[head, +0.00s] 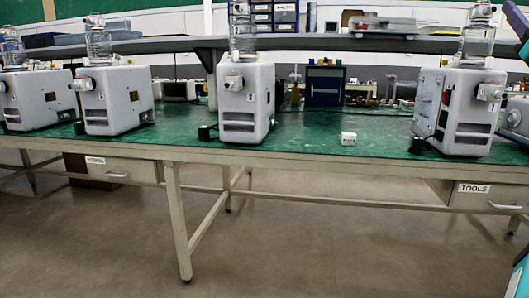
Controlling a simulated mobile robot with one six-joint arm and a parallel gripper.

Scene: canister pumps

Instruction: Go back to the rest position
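Several pale grey canister pumps stand on a green-topped workbench (300,142). One pump (247,103) is near the middle, one (117,102) is left of it, and another (37,101) is at the far left. A further pump (467,115) stands at the right with its side panel showing. Clear bottles sit upright on top of the pumps, some cut off by the top edge. Teal and dark parts at the right edge look like my own arm. My gripper is not in view, so its opening and contents are hidden.
A small white labelled block (348,139) lies on the bench between the middle and right pumps. A blue cabinet (325,86) stands behind it. Bench legs and a drawer marked TOOLS (488,199) face me. The floor (330,255) in front is clear.

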